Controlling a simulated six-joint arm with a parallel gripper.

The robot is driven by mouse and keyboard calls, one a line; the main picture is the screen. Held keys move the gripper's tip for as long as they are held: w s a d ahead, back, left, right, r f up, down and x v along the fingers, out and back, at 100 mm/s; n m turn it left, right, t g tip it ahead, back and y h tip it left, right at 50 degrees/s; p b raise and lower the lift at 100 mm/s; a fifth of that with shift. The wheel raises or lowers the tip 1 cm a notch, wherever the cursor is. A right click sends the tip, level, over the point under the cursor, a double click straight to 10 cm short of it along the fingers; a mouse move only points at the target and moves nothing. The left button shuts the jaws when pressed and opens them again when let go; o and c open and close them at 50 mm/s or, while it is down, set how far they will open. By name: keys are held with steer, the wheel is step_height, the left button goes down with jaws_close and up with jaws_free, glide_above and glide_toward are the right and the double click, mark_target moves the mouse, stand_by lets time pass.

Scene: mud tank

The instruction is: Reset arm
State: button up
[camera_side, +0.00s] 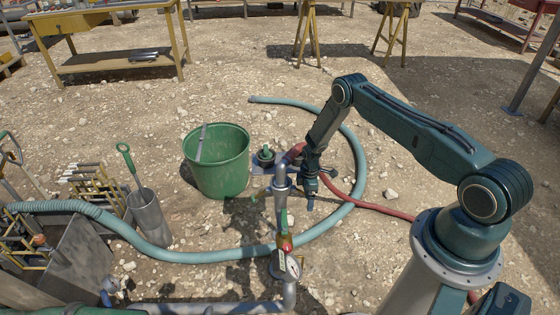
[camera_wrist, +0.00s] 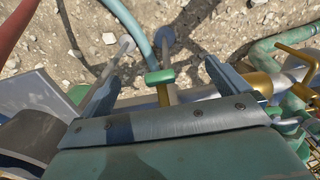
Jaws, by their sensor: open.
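My arm reaches in from the right in the side view, and my gripper (camera_side: 309,204) points down above the gravel, just right of a vertical grey pipe (camera_side: 281,190). In the wrist view, my gripper (camera_wrist: 163,75) shows two spread fingers. A green piece (camera_wrist: 160,77) shows between the fingers in that view; I see no contact with it. The fingertips are small in the side view, and nothing held shows in either view.
A green bucket (camera_side: 222,172) stands left of the pipe. A light blue hose (camera_side: 200,256) curves around the work area, and a red hose (camera_side: 385,209) runs right. A grey metal tube (camera_side: 148,217) stands at left. Open gravel lies behind.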

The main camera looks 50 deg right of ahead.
steer(key=shift+f, duration=0.6)
steer(key=c, duration=1.8)
steer(key=shift+c, duration=0.2)
